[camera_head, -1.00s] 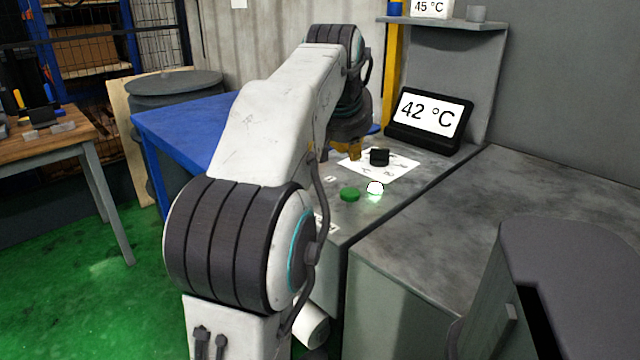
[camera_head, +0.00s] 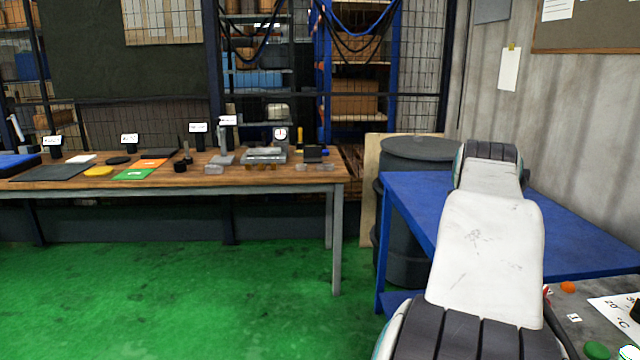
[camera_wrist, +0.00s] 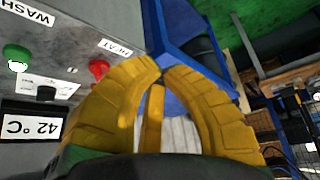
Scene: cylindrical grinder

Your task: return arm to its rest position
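My arm rises from the bottom of the head view and bends away over the blue table. My gripper is hidden behind the arm in the head view. In the wrist view my gripper (camera_wrist: 162,70) shows yellow fingers curved inward, with their tips close together and nothing visible between them.
A blue table (camera_head: 590,235) stands beside my arm. A dark barrel (camera_head: 415,150) is behind it. A wooden workbench (camera_head: 270,178) holds parts at left. The wrist view shows a red button (camera_wrist: 98,68), a green button (camera_wrist: 15,52) and a 42 °C display (camera_wrist: 32,126). Green floor at left is clear.

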